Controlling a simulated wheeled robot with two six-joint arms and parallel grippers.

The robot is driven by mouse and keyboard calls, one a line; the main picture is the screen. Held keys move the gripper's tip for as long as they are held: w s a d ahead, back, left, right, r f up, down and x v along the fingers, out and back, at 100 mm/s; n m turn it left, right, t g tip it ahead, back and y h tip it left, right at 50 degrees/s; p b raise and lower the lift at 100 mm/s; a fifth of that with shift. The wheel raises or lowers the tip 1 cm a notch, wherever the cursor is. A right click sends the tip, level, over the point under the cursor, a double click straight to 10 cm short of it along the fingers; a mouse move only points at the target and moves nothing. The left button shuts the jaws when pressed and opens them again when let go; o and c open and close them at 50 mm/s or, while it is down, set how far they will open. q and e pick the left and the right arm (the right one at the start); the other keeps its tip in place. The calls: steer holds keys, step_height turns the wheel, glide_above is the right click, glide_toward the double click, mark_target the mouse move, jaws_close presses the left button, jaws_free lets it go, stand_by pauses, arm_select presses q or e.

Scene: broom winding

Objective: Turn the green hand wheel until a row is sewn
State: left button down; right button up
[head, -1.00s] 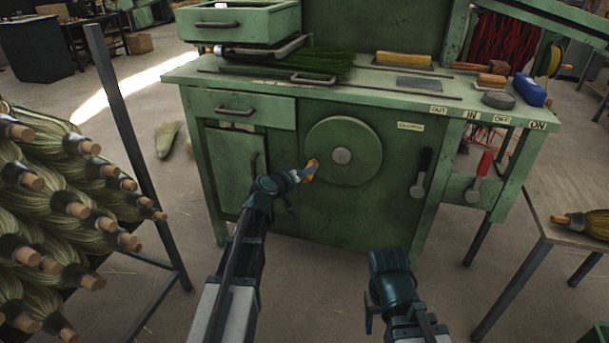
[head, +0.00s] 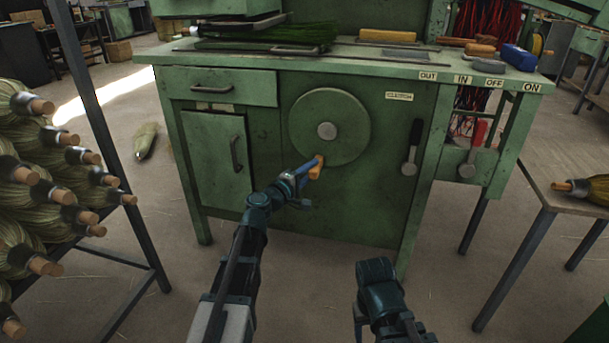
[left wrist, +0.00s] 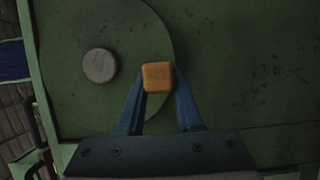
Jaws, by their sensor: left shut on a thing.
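The green hand wheel (head: 330,110) is a round disc with a grey hub on the front of the green machine. Its orange handle (head: 316,168) sits at the wheel's lower edge, just left of straight below the hub. My left gripper (head: 309,170) is shut on this handle. In the left wrist view the handle (left wrist: 157,77) lies between the two blue fingers, with the wheel (left wrist: 75,100) and its hub behind and to the left. My right gripper is not clearly seen; only my right arm shows at the lower middle of the head view.
A black lever (head: 411,150) and a red lever (head: 477,145) are to the right on the machine's front. A rack of brooms (head: 50,200) stands at the left. A table with a broom (head: 590,187) stands at the right. The floor before the machine is clear.

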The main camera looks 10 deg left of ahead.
arm_select(q)
steer(key=shift+d+f+n+t+b, duration=0.25)
steer(key=shift+d+n+t+b, duration=0.15)
steer(key=shift+d+n+b, duration=0.45)
steer(key=c, duration=0.6)
jaws_free()
steer(key=shift+o, duration=0.2)
steer(key=shift+s, duration=0.1)
steer(key=r+v, duration=0.1)
steer(key=v, duration=1.2)
steer(key=shift+s+a+f+b, duration=0.25)
steer(key=shift+s+f+b, duration=0.1)
steer(key=shift+f, duration=0.2)
steer(key=shift+w, duration=0.1)
